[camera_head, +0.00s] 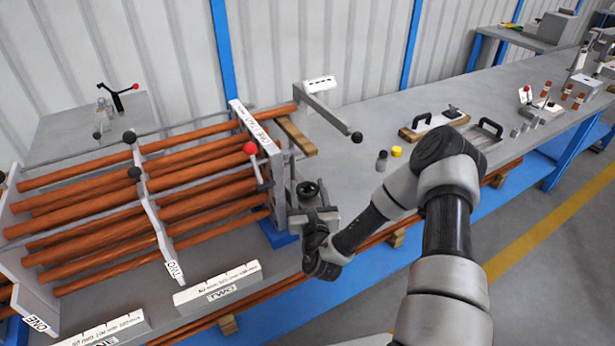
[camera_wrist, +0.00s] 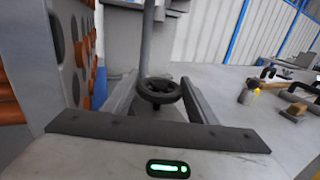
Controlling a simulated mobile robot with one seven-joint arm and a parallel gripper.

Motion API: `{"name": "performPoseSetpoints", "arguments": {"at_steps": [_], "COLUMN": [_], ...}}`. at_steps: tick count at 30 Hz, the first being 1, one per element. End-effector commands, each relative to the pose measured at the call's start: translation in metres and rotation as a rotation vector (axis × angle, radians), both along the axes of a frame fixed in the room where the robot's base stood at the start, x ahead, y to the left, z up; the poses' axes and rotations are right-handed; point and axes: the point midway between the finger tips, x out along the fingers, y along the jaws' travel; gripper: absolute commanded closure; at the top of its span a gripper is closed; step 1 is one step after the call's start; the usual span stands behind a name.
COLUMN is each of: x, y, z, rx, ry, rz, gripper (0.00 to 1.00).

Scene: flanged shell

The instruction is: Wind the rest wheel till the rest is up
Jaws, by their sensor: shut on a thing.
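A small dark handwheel (camera_head: 308,188), which I take for the rest wheel, is beside the end plate of the tube bundle. In the wrist view the wheel (camera_wrist: 160,92) is a black spoked ring with a grey upright rod behind it. My gripper (camera_head: 316,212) has its fingers on either side of the wheel and is shut on it; the fingers also show in the wrist view (camera_wrist: 158,100). I cannot tell which part is the rest or how high it stands.
The tube bundle (camera_head: 190,190) of copper-coloured tubes lies left of my gripper. A red-knobbed lever (camera_head: 250,149) is close by on its end plate. A grey arm with a black knob (camera_head: 330,110) stands behind. Black-handled plates (camera_head: 430,125) lie on the bench to the right.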

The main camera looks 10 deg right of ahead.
Motion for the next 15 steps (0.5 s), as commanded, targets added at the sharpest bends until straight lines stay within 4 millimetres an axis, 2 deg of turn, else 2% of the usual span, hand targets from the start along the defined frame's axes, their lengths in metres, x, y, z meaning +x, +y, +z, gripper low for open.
{"name": "performPoseSetpoints", "arguments": {"at_steps": [15], "x": [-0.0005], "y": [0.0005], "z": [-0.0016], "rx": [0.0], "ry": [0.001], "rz": [-0.027], "gripper": [0.7]}}
